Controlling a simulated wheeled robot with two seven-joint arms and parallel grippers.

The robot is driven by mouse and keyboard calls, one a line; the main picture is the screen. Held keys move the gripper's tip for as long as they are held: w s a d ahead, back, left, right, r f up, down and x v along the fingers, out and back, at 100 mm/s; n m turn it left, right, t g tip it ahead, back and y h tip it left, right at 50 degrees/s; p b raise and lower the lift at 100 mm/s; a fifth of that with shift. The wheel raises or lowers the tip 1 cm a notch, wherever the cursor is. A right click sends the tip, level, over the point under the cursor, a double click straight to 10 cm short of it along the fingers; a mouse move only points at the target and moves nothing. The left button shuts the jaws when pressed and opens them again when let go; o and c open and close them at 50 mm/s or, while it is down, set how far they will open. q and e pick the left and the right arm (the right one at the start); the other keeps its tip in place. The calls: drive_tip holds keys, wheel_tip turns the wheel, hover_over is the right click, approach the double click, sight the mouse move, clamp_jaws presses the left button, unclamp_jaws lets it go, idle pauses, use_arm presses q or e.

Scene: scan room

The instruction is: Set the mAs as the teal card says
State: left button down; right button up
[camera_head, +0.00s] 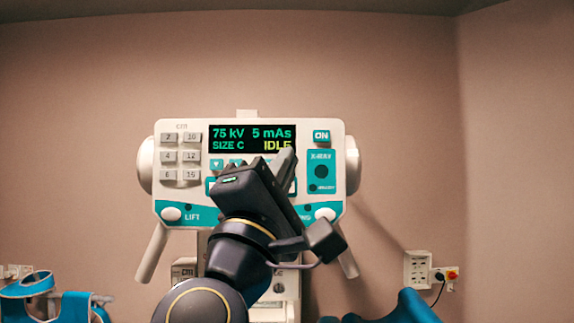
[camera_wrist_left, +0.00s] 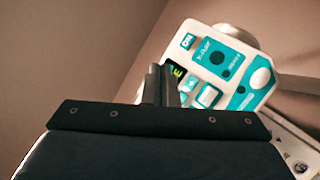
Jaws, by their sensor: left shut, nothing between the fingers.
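The control panel (camera_head: 182,200) faces me, white with a teal lower band. Its dark display (camera_head: 252,139) reads 75 kV, 5 mAs, SIZE C and IDLE in green. Teal arrow buttons (camera_head: 217,164) sit under the display; my left gripper hides those on the right. My left gripper (camera_head: 284,163) is shut and empty, its fingertips in front of the panel below the mAs reading. I cannot tell whether they touch it. In the left wrist view the shut fingers (camera_wrist_left: 160,86) cover part of the display and buttons. I can make out no teal card. My right gripper is out of view.
Grey cm keys (camera_head: 180,157) stand at the panel's left, and a teal ON button (camera_head: 321,136) and X-RAY block (camera_head: 321,171) at its right. Handles (camera_head: 152,253) slope down below. A wall socket (camera_head: 418,269) and blue items (camera_head: 75,305) lie farther out.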

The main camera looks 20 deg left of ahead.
use_arm(q)
drive_tip(key=shift+w, duration=0.1)
drive_tip(key=w+a+b, duration=0.2)
drive_tip(key=w, duration=0.6)
drive_tip(key=shift+w+a, duration=0.2)
idle(1.9)
drive_tip(key=shift+w+a+b, duration=0.15)
drive_tip(key=shift+w+b, duration=0.15)
drive_tip(key=shift+w, duration=0.1)
drive_tip(key=shift+w+a, duration=0.1)
drive_tip(key=shift+w, duration=0.25)
idle(0.7)
drive_tip(key=shift+s, duration=0.15)
drive_tip(key=shift+s+d, duration=0.2)
drive_tip(key=shift+s, duration=0.45)
